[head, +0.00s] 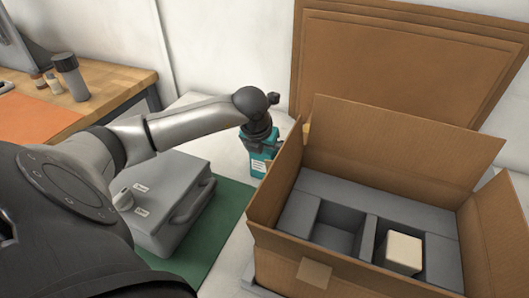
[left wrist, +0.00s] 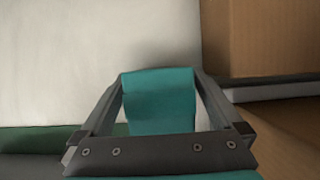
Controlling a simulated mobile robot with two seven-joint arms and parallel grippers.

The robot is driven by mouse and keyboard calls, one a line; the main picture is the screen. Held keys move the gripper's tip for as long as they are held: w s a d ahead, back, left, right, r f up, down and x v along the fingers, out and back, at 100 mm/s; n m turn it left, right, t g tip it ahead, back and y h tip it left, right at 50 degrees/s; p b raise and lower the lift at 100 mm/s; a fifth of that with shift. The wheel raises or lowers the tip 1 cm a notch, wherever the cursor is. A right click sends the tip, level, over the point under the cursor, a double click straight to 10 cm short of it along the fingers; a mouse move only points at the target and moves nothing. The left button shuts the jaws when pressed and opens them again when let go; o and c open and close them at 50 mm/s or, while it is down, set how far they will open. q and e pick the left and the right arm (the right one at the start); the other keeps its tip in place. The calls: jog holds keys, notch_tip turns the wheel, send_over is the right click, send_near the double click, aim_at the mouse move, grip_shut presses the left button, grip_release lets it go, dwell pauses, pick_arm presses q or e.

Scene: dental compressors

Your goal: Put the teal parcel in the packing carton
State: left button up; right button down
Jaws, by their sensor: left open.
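The teal parcel (head: 259,165), with a white label, stands on the light surface just left of the packing carton, partly hidden by my left gripper. My left gripper (head: 260,141) points down over it. In the left wrist view the parcel (left wrist: 160,105) is between the two fingers of my left gripper (left wrist: 160,83), which is open around it; I cannot tell whether either finger touches it. The packing carton (head: 370,283) is open, with flaps spread and grey foam compartments inside. The middle-left compartment looks empty; the right one holds a cream block (head: 404,253). My right gripper is not in view.
A grey case (head: 180,185) sits on a green mat (head: 222,228) left of the carton. A large brown board (head: 390,65) leans on the wall behind it. A wooden bench (head: 115,84) with a dark-capped bottle (head: 72,80) is at the far left.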

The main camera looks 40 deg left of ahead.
pick_arm(q)
jog(key=shift+f, duration=0.1)
grip_shut()
dwell(0.8)
